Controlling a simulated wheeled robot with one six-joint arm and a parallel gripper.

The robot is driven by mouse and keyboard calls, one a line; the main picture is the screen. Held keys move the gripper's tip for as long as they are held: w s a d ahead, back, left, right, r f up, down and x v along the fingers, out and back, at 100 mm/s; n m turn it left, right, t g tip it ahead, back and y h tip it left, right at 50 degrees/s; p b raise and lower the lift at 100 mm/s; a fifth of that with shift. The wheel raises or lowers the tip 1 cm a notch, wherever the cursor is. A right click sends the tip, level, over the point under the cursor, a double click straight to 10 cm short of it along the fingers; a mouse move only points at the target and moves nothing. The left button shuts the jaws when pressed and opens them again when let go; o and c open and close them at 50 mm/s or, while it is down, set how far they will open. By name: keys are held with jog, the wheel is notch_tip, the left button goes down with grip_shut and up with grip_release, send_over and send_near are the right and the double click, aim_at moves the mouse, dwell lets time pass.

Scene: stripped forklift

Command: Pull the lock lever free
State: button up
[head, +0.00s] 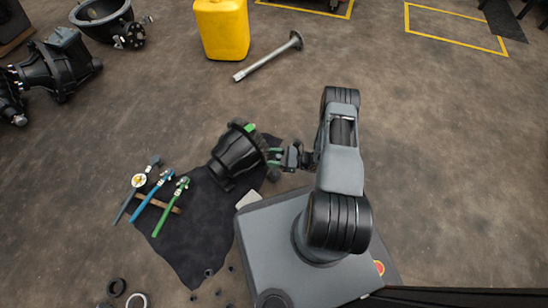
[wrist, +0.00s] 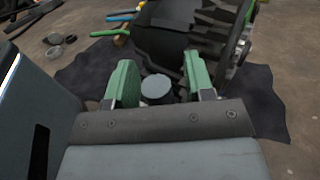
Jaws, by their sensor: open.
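A black gear housing (head: 237,153) lies on the dark cloth, and its ribbed side fills the top of the wrist view (wrist: 190,35). My gripper (head: 275,157) is at the housing's right side. In the wrist view my gripper (wrist: 160,82) shows two green fingers spread apart. A short grey round piece (wrist: 155,88) stands between the fingers, with a gap visible on either side. I cannot tell whether it belongs to the lock lever. A small green piece (head: 250,127) shows on the housing's upper edge. No lever is clearly identifiable.
Blue, green and dark-handled tools (head: 153,190) lie left on the dark cloth (head: 195,240). A yellow canister (head: 222,30) and a metal shaft (head: 268,57) are farther back. Black machine parts (head: 62,65) lie at upper left. Small rings (head: 117,287) lie at lower left. Right floor is open.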

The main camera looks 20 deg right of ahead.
grip_shut()
dwell(0.4)
